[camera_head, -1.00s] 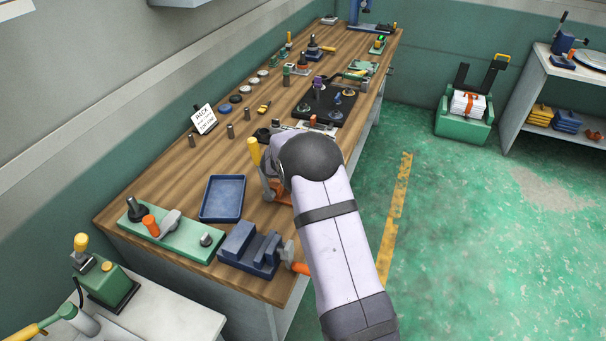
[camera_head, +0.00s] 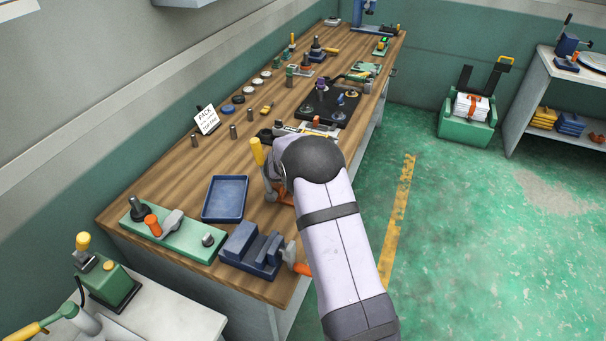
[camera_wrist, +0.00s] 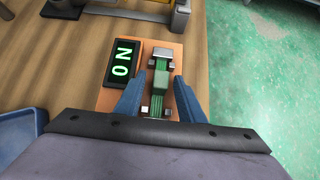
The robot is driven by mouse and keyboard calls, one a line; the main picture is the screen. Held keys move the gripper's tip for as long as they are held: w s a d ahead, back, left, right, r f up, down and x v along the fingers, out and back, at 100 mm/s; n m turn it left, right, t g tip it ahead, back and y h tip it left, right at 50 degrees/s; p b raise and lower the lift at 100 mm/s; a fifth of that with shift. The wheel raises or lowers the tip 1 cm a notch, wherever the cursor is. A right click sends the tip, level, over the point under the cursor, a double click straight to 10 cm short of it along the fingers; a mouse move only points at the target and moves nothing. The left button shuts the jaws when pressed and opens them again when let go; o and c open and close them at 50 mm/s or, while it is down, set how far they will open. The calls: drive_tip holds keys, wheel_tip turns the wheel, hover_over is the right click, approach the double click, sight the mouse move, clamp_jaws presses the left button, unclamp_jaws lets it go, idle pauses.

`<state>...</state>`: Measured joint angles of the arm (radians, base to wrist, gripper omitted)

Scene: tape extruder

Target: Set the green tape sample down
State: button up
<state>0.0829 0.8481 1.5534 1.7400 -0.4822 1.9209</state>
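The green tape sample (camera_wrist: 160,82) lies lengthwise on an orange-brown tester board (camera_wrist: 110,99), in line with metal contact blocks at its two ends. A black display (camera_wrist: 123,62) with lit green letters is on the board to the left of the sample. My gripper (camera_wrist: 160,79) has its two blue fingers on either side of the sample, with visible gaps between them and it; the gripper is open. In the head view, my arm hides the gripper and sample, and only part of the orange-brown board (camera_head: 283,196) shows.
A blue tray (camera_head: 225,198) lies left of the board. A blue vise (camera_head: 252,249) and a green fixture (camera_head: 178,234) are near the front edge. A yellow-handled clamp (camera_head: 258,153) stands close beside my arm. Bare wood (camera_head: 185,175) shows at the left.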

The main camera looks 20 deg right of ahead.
drive_tip(key=shift+r, duration=0.2)
drive_tip(key=b+v, duration=0.2)
drive_tip(key=v, duration=1)
